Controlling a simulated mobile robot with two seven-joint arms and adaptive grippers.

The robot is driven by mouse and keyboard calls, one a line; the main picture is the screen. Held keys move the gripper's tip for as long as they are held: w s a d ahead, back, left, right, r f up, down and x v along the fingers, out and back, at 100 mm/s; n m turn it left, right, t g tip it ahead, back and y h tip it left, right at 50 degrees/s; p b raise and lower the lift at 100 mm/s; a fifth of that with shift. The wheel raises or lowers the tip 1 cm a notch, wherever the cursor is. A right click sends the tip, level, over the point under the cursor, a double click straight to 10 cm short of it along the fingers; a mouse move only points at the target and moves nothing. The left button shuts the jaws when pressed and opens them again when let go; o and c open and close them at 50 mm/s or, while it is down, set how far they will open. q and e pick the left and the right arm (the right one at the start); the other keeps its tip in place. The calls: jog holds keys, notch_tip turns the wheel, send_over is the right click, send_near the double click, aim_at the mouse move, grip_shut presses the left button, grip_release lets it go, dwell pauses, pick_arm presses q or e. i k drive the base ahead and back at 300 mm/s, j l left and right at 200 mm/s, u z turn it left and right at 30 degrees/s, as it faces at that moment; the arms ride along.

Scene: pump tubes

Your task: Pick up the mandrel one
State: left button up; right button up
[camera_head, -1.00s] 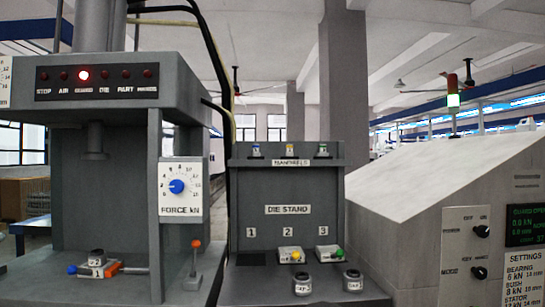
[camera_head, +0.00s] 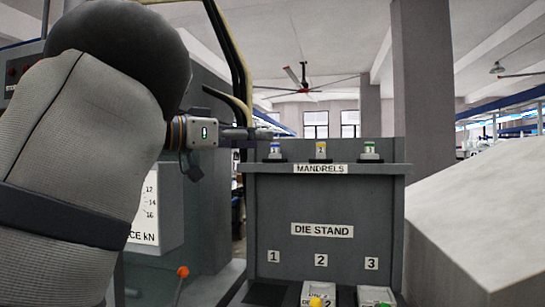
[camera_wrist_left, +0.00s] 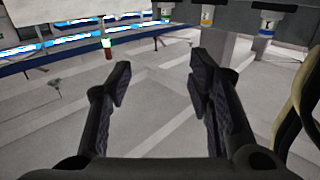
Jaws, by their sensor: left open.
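Three mandrels stand on the shelf of the die stand: a blue-banded one (camera_head: 275,151) at the left, a yellow-banded one (camera_head: 321,150) in the middle, a green-banded one (camera_head: 370,150) at the right. The blue one is in the place of mandrel one. My left gripper (camera_head: 265,133) points right, near and slightly above the blue mandrel's top. In the left wrist view the open fingers (camera_wrist_left: 160,82) have nothing between them. The blue mandrel (camera_wrist_left: 267,24) and yellow mandrel (camera_wrist_left: 207,17) show upside down beyond and to the right. My right gripper is out of view.
The die stand (camera_head: 270,215) carries numbers 1 to 3. Dies with yellow (camera_head: 316,301) and green knobs sit at places 2 and 3. The grey press and its force dial (camera_head: 150,210) are at left, partly behind my arm. A sloped grey console (camera_head: 480,215) stands at right.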

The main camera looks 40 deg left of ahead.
aim_at(275, 146)
jog(key=i+j, duration=0.3)
jog(key=j, duration=0.15)
jog(key=i+j, duration=0.3)
jog(key=j, duration=0.15)
